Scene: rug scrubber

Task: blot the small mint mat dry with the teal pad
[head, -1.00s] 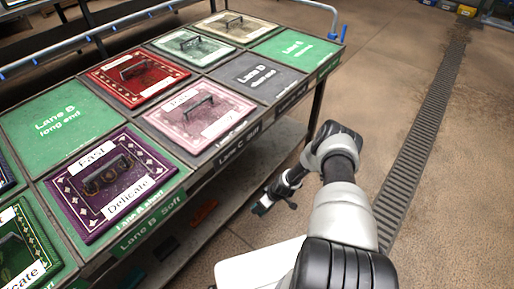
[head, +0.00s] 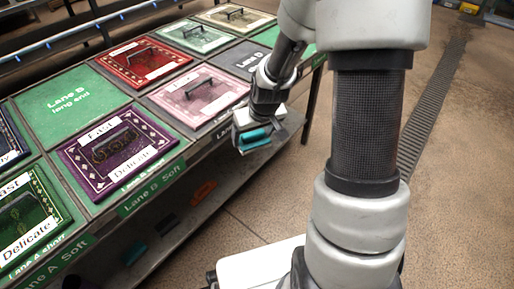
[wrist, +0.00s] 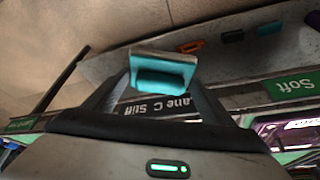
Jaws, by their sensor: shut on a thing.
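My gripper (head: 258,116) is shut on a teal pad (head: 255,138), in front of the table's near edge by the pink mat. In the wrist view the teal pad (wrist: 162,72), with a paler top, sits between the fingertips (wrist: 162,90). The small mint mat (head: 195,39) lies flat at the back of the table, between the red mat and the cream mat, with a dark handle on it. The pad is well apart from it. The mint mat does not show in the wrist view.
The pink mat (head: 205,92), red mat (head: 150,64), purple mat (head: 118,155) and cream mat (head: 235,16) carry raised handles. The green Lane B panel (head: 70,95) is bare. Orange (head: 203,192) and teal (head: 135,253) items lie on the lower shelf.

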